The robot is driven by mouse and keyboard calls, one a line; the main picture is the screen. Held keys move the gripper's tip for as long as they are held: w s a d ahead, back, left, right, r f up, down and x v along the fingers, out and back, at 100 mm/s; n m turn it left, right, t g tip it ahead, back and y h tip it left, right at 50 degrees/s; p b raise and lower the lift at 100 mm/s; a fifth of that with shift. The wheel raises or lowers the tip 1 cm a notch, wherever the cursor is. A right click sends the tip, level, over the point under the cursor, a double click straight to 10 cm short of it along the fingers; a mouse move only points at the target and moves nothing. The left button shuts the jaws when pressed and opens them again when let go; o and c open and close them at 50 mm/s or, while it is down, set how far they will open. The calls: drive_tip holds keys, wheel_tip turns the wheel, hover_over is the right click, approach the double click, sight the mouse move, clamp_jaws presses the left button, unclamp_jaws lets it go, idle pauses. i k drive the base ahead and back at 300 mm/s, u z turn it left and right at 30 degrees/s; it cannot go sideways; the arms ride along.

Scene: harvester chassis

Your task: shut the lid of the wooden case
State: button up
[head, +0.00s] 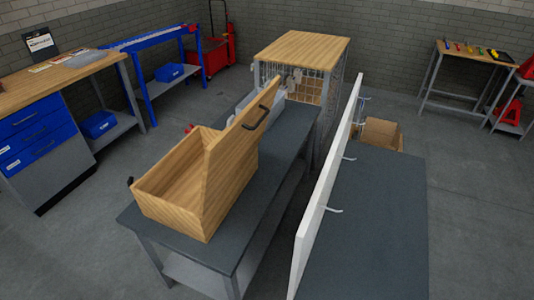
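The wooden case (180,208) stands on a dark grey workbench (215,247) near the middle of the head view. Its lid (232,148) is open and stands raised along the right side of the case. A dark bar handle (256,117) is on the lid near its far upper end. The inside of the case shows in part and looks empty; the raised lid hides some of it. A small black part (130,181) shows at the case's left corner. My gripper is not in view.
A white upright panel (325,200) with hooks rises right of the bench, beside a dark grey surface (375,225). A wire cage with a wooden top (303,47) stands behind. A blue drawer workbench (40,130) is at left. Floor is clear between it and the case's bench.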

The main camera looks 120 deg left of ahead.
sight(224, 158)
drive_tip(key=u, duration=0.45)
drive_tip(key=i, duration=0.25)
drive_tip(key=u, duration=1.25)
drive_tip(key=k, duration=0.2)
drive_tip(key=u, duration=2.5)
